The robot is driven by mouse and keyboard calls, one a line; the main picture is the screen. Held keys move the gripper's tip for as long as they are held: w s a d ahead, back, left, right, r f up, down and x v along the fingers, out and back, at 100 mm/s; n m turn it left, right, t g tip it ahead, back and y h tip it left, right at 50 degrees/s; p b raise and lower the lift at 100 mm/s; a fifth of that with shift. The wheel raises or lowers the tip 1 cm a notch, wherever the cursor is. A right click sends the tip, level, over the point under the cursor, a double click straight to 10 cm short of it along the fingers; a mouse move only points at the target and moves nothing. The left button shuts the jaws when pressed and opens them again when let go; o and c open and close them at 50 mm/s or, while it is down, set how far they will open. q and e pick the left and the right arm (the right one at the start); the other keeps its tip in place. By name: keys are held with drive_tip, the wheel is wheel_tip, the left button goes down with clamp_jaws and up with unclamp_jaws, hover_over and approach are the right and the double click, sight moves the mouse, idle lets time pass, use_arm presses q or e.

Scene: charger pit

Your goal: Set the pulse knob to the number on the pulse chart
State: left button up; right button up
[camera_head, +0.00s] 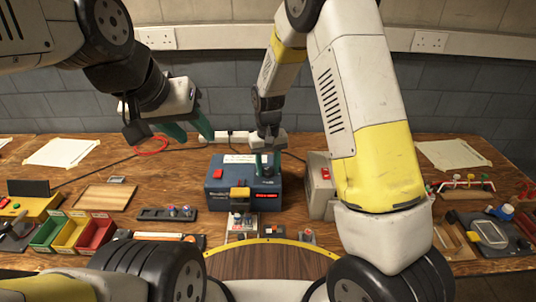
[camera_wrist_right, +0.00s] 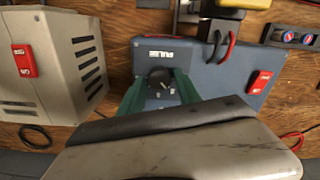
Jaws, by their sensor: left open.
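My right gripper (camera_head: 265,168) reaches down over the box. Its green fingers (camera_wrist_right: 160,88) stand either side of the knob, seemingly with a gap. A white printed strip (camera_head: 240,158) lies at the box's back edge, unreadable; I cannot tell whether it is the pulse chart. My left gripper (camera_head: 190,132) is open and empty, raised left of the box.
A grey unit with a red switch (camera_wrist_right: 23,60) stands close right of the box in the head view (camera_head: 320,188). Coloured bins (camera_head: 72,232), a wooden board (camera_head: 105,197) and a red cable loop (camera_head: 150,146) lie left. Paper sheets (camera_head: 62,152) lie at the back.

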drive_tip(key=shift+o, duration=0.6)
wheel_tip(320, 180, up, 7)
drive_tip(key=shift+r, duration=0.35)
drive_tip(key=shift+r, duration=0.15)
wheel_tip(320, 180, up, 7)
drive_tip(key=t+y, duration=0.1)
hover_over(268, 170)
drive_tip(key=s+d, duration=0.3)
drive_tip(key=d, duration=0.1)
drive_tip(key=s+d+r+m+t+y, duration=0.1)
drive_tip(key=s+d+r+t, duration=0.1)
drive_tip(key=s+d+r, duration=0.4)
drive_tip(key=s+d+r+t, duration=0.1)
drive_tip(key=s+d+r, duration=0.1)
drive_tip(key=s, duration=0.4)
drive_tip(key=s+d+r+m+t, duration=0.1)
drive_tip(key=s+d+r+t, duration=0.1)
drive_tip(key=s+r, duration=0.2)
drive_tip(key=s, duration=0.3)
drive_tip(key=shift+d+r+m, duration=0.15)
drive_tip(key=shift+m, duration=0.15)
